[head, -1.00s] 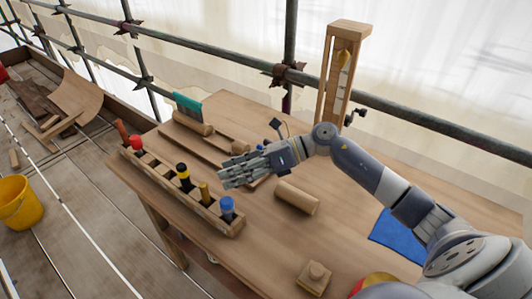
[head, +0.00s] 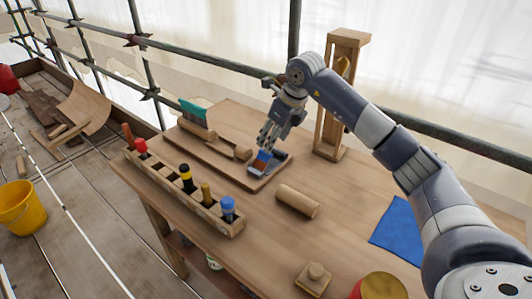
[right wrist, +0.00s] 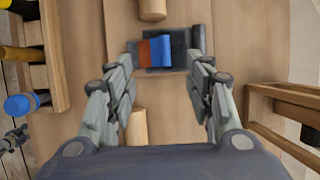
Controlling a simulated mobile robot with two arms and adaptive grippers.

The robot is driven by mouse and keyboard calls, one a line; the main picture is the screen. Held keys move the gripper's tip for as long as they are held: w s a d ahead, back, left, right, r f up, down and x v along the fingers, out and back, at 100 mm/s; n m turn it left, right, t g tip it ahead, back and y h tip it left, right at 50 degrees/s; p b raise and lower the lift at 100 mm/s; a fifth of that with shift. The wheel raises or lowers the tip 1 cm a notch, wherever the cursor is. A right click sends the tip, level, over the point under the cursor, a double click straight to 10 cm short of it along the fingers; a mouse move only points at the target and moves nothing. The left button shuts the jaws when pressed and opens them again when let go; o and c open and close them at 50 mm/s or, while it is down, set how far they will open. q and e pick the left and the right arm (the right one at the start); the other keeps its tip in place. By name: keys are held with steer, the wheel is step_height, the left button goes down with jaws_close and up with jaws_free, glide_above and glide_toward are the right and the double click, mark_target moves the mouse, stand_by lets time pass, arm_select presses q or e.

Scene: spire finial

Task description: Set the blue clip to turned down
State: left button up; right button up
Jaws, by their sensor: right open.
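The blue clip (head: 263,156) sits at the near right end of a long wooden board (head: 222,150), on a dark grey mount. A red-brown patch shows beside its blue face. In the right wrist view the blue clip (right wrist: 162,50) lies between the fingertips, against the dark mount. I cannot tell whether it is turned up or down. My right gripper (head: 267,138) is open and empty, just above the clip, pointing down. Its fingers (right wrist: 167,60) are spread on either side in the wrist view. My left gripper is not in view.
A wooden rack (head: 160,181) with several coloured-handled tools runs along the left table edge. A loose wooden cylinder (head: 298,201) lies nearer. A tall wooden frame (head: 330,150) stands right of the gripper. A blue cloth (head: 398,232) lies at right.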

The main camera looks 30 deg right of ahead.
mark_target(264, 156)
steer(key=x, duration=0.8)
steer(key=shift+f+p, duration=0.1)
steer(key=shift+p, duration=0.3)
